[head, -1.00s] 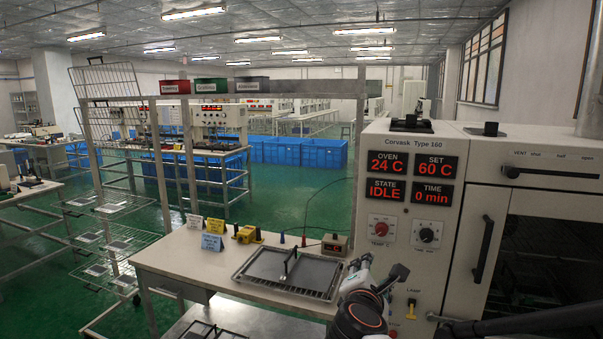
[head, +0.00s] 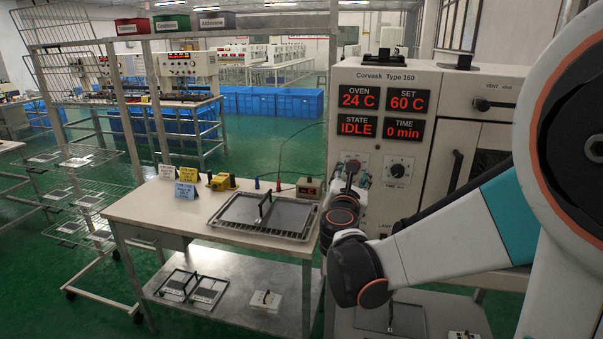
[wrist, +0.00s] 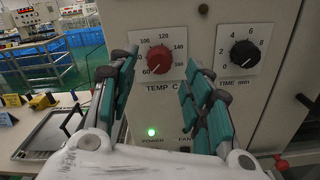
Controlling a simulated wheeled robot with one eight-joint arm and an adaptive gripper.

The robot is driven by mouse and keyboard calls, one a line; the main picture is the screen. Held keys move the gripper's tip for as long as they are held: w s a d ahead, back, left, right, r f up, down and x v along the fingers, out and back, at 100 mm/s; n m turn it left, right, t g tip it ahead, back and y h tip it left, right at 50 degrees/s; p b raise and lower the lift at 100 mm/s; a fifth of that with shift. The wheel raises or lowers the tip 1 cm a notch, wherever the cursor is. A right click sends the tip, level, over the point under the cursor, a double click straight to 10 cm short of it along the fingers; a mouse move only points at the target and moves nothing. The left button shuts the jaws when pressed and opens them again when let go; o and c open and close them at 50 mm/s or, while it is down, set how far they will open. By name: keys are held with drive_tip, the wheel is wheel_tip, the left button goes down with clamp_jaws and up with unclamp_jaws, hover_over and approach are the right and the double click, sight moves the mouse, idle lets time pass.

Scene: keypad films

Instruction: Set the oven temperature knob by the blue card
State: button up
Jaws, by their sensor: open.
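The oven (head: 368,85) has a display reading OVEN 24 C, SET 60 C, STATE IDLE and TIME 0 min. Its red temperature knob (wrist: 159,59) sits on a white dial plate marked TEMP C; the knob's pointer detail is too small to read surely. My gripper (wrist: 166,82) is open in front of the panel, its fingers left and right of the knob and apart from it.
A black TIME knob (wrist: 243,54) is right of the red knob. A green POWER light (wrist: 151,132) glows below. A metal tray (head: 228,231) lies on the table (head: 150,205), near a yellow device (head: 221,182). The oven door handle (head: 450,182) is at the right.

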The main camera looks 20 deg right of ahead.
drive_tip(key=shift+b+x, duration=0.4)
drive_tip(key=shift+x, duration=1.7)
drive_tip(key=c, duration=1.1)
